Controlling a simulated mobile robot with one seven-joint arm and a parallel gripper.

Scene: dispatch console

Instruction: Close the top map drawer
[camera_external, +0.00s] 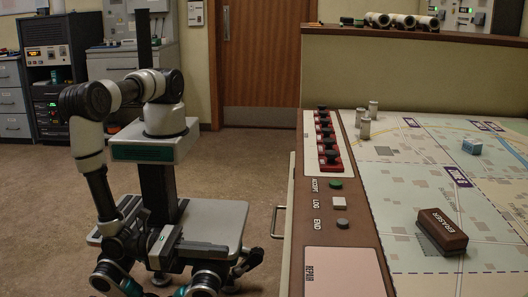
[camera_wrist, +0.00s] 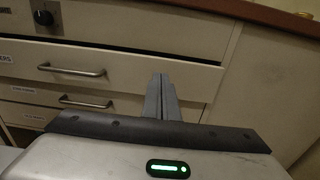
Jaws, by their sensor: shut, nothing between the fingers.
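The top map drawer (camera_wrist: 35,62) is a cream front with a metal bar handle (camera_wrist: 70,70) in the wrist view. It stands out past the panel above, so it looks partly open. In the external view its front edge (camera_external: 287,255) and handle (camera_external: 278,222) jut from the console's left side. My gripper (camera_wrist: 160,80) is shut and empty. Its fingers point at the drawer fronts, right of the handle; contact cannot be told. In the external view my arm reaches down low, left of the console, and the fingers are hard to make out.
A lower drawer with its own handle (camera_wrist: 86,103) sits beneath. A black knob (camera_wrist: 43,17) is on the panel above. The console top carries red switches (camera_external: 328,140), a brown eraser (camera_external: 442,231) and a map (camera_external: 405,185). Open floor (camera_external: 240,165) lies between my base and the door.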

